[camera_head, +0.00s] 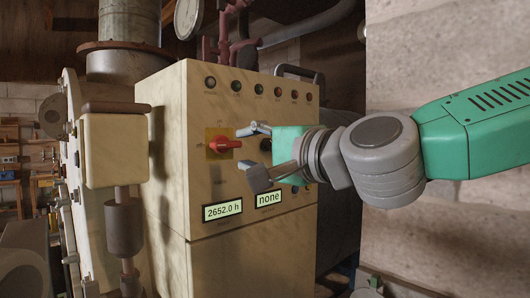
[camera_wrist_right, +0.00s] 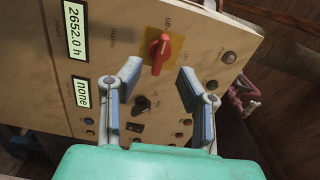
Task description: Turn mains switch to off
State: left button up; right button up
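The mains switch (camera_head: 224,145) is a red rotary handle on a yellow plate, on the front of a cream control cabinet (camera_head: 215,100). Its handle lies roughly horizontal in the head view. In the wrist view the red switch (camera_wrist_right: 159,52) appears just beyond and between the fingertips. My right gripper (camera_head: 256,155) is open and empty, its two fingers spread in front of the panel to the right of the switch; it also shows in the wrist view (camera_wrist_right: 160,72). No contact with the switch is visible. My left gripper is not in view.
The panel carries a row of round lamps along its top, a black knob (camera_wrist_right: 141,103) and two displays, reading "2652.0 h" (camera_head: 222,210) and "none" (camera_head: 269,198). A metal vessel with a column (camera_head: 126,25) stands at the left.

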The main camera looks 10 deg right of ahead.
jog(key=v, duration=0.4)
jog(key=shift+s+d+f, duration=0.1)
jog(key=shift+d, duration=0.1)
jog(key=shift+a, duration=0.1)
